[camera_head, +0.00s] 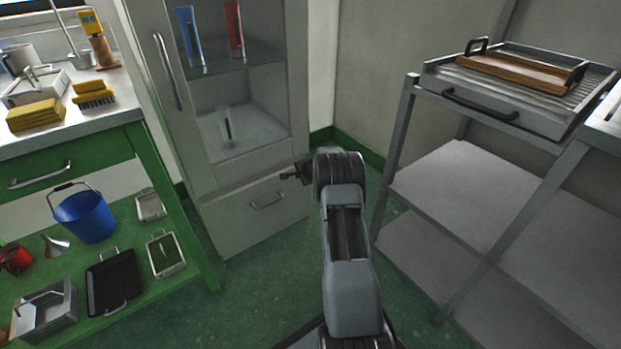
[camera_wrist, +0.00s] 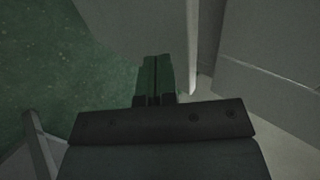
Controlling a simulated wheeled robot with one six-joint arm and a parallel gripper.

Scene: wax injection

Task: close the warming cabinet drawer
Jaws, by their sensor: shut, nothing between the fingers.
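The tall grey cabinet (camera_head: 180,130) with a glass-fronted upper part stands at the back, left of the middle. Its lower drawer (camera_head: 235,215) has a plain grey front with a small bar handle (camera_head: 268,201). I cannot tell for sure whether the drawer front stands out from the cabinet body. My gripper (camera_head: 286,175) is shut and empty, close to the upper right part of the drawer front. In the wrist view my gripper (camera_wrist: 155,58) points at a pale grey panel (camera_wrist: 135,25); contact cannot be told.
A green bench (camera_head: 150,165) on the left holds sponges and a blue bucket (camera_head: 85,215). A metal rack (camera_head: 400,130) on the right carries a pulled-out-looking tray unit (camera_head: 530,118) with a wooden tray (camera_head: 520,70). Green floor (camera_head: 260,270) is clear before the cabinet.

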